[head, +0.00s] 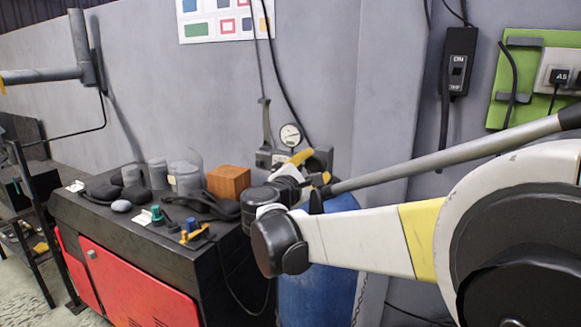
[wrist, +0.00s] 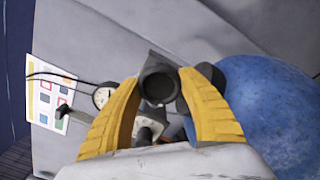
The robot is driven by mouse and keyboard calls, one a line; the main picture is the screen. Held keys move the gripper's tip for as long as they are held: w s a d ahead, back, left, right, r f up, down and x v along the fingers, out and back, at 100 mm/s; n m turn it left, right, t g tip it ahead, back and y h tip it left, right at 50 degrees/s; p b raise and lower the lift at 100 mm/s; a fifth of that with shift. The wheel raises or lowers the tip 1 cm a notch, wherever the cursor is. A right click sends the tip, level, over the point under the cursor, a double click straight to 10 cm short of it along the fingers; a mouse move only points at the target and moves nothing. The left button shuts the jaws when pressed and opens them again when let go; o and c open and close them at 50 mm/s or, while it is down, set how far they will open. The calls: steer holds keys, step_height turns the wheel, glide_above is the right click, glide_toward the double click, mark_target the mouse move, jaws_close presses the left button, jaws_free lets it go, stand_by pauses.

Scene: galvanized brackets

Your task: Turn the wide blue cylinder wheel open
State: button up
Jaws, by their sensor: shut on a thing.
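The wide blue cylinder (head: 318,285) stands against the wall, right of the black-topped cabinet, partly hidden behind my arm. Its rounded blue shoulder (wrist: 275,115) fills the right of the wrist view. My gripper (head: 312,166) is at the fittings above the cylinder. In the wrist view, my two yellow fingers (wrist: 160,80) are either side of a dark round wheel (wrist: 158,88), shut on it. In the head view my arm and fingers hide the wheel.
A round pressure gauge (head: 290,135) is just behind my gripper and shows in the wrist view (wrist: 103,97). The cabinet (head: 130,262) holds a wooden block (head: 229,181), jars and small tools. A switch box (head: 458,62) and green panel (head: 522,60) are on the right wall.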

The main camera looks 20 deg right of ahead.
steer(key=o, duration=1.2)
steer(key=v, duration=1.2)
